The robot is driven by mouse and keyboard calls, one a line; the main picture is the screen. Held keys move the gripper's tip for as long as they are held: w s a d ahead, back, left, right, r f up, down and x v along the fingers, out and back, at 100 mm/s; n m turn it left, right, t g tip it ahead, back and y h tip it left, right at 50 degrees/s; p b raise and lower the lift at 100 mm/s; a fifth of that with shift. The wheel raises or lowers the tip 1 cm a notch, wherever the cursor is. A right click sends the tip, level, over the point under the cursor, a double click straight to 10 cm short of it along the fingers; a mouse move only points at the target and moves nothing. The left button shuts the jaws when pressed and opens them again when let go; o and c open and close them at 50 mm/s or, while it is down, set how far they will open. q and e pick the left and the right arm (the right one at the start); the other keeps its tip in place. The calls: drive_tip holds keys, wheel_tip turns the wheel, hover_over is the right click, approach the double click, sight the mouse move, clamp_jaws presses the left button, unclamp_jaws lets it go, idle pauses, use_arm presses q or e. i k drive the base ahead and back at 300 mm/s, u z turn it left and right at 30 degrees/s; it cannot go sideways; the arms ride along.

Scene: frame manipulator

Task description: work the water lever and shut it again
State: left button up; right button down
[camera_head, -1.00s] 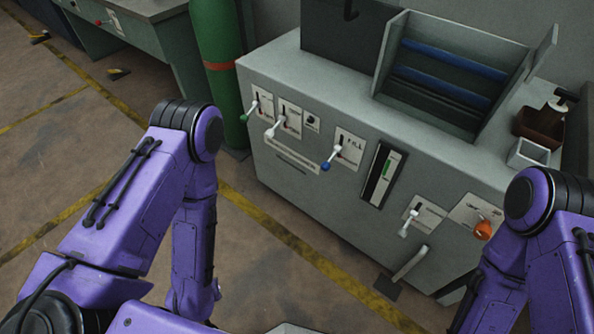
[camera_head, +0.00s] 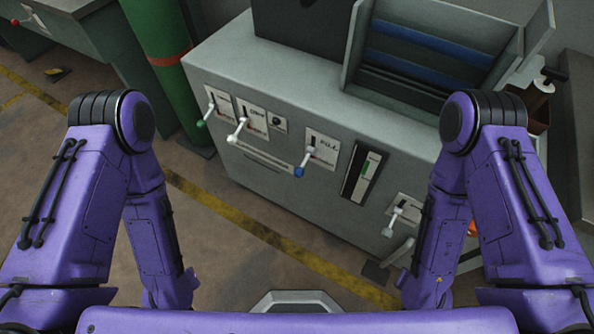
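A grey machine cabinet (camera_head: 237,78) has several levers on its front panel. From left to right these are a green-tipped lever (camera_head: 206,112), a white-tipped lever (camera_head: 237,131), a blue-tipped lever (camera_head: 304,162) and a lower white lever (camera_head: 392,220). Their labels are too small to read surely, so I cannot tell which is the water lever. All of them stick out and slant downward. My two purple arms are folded at the left and right. Neither gripper shows, and nothing of mine visibly touches a lever.
An open bin with blue bars (camera_head: 430,55) stands on the cabinet top. A green cylinder (camera_head: 152,40) stands left of the cabinet, beside a workbench (camera_head: 85,25). A yellow floor line (camera_head: 255,225) crosses the floor before the cabinet. My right arm covers the cabinet's right end.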

sight(298, 172)
drive_tip(key=u, duration=0.05)
drive_tip(key=k, duration=0.5)
drive_tip(key=u, duration=0.6)
drive_tip(key=i, duration=0.9)
drive_tip(key=z, duration=1.6)
